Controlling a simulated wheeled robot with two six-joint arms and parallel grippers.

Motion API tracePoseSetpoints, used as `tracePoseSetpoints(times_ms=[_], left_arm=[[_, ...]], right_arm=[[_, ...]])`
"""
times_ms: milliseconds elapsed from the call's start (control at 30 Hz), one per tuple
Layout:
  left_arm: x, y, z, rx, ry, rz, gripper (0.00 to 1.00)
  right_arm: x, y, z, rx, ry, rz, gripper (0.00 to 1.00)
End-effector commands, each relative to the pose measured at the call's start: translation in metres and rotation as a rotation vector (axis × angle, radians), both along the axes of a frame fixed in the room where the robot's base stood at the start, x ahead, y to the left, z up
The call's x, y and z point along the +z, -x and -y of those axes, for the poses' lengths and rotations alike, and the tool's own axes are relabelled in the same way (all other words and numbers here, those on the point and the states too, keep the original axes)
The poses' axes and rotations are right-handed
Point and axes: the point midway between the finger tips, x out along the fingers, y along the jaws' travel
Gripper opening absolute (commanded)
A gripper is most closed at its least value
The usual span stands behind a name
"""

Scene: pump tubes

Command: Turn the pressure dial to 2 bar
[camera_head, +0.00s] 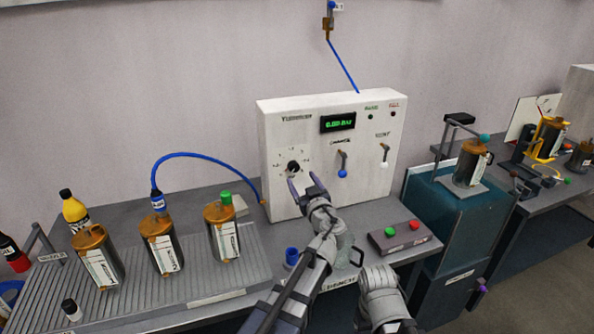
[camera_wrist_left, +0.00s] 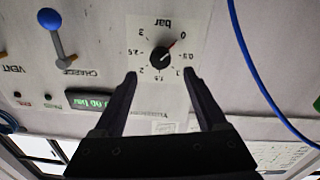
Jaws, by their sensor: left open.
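The pressure dial is a black knob (camera_head: 293,168) on the front of the white panel box (camera_head: 275,135). The left wrist view shows the knob (camera_wrist_left: 160,58) upside down on a square scale marked in bar from 0 to 3. Its red pointer aims close to the 0 mark. My left gripper (camera_head: 303,181) is open in front of the dial. In the left wrist view, the fingertips of my left gripper (camera_wrist_left: 159,73) are spread on either side of the knob, apparently not touching it. My right gripper does not show.
The green display (camera_head: 338,122) reads about zero bar. A blue-knobbed lever (camera_head: 342,172) and a white-knobbed lever (camera_head: 384,163) sit right of the dial. A blue hose (camera_head: 205,154) curves to the left. A button box (camera_head: 405,238) and a blue cup (camera_head: 292,255) stand below.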

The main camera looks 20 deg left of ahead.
Motion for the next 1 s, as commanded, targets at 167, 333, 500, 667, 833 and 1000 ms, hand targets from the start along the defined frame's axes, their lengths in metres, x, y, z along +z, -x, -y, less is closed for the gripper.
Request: tracePoseSetpoints(times_ms=[167, 333, 500, 667, 833, 1000], left_arm=[[0.0, -0.021, -0.012, 0.002, 0.0, 0.0, 0.74], [0.0, -0.044, -0.027, 0.003, 0.0, -0.002, 0.74], [0.0, -0.059, -0.037, 0.002, 0.0, -0.002, 0.74], [0.0, -0.06, -0.038, 0.001, 0.0, -0.002, 0.74], [0.0, -0.059, -0.038, 0.001, 0.0, -0.002, 0.69], [0.0, -0.059, -0.038, 0.001, 0.0, -0.002, 0.49]], right_arm=[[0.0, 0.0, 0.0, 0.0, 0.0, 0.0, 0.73], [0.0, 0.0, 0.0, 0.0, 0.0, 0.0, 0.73], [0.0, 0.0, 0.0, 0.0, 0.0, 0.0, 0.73], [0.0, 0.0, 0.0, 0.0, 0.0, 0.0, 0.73], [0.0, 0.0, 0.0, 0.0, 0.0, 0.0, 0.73], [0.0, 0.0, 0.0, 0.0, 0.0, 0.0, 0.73]])
